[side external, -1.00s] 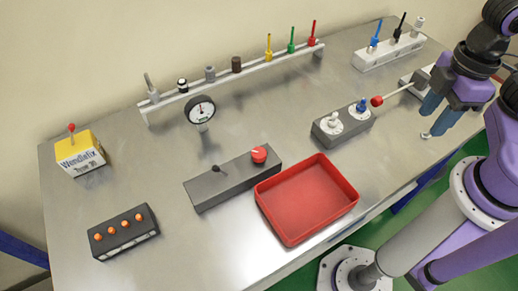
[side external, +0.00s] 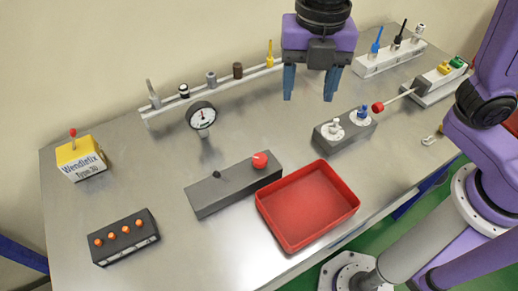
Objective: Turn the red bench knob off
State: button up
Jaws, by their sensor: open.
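The red knob (side external: 260,160) sits on the right end of a long dark grey box (side external: 222,190) in the middle of the bench. A small black knob (side external: 217,175) is on the same box, left of it. My gripper (side external: 310,88) is open and empty, with its blue fingers pointing down. In the picture it is above and to the right of the red knob, apart from it. The gripper hides part of the back rail and whatever stands behind it.
A red tray (side external: 348,214) stands right of the knob box. A gauge (side external: 202,116) stands behind it. An orange-button box (side external: 124,244) is at front left. Bare bench surrounds the knob box's left side.

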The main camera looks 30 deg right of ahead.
aim_at(259, 157)
jog(key=w+a+r+n, duration=0.1)
jog(key=w+a+n, duration=0.2)
jog(key=a+n, duration=0.4)
jog(key=shift+m, duration=0.4)
jog(key=f, duration=1.7)
jog(key=shift+s+a, duration=0.15)
jog(key=shift+a, duration=0.05)
jog(key=c, duration=1.1)
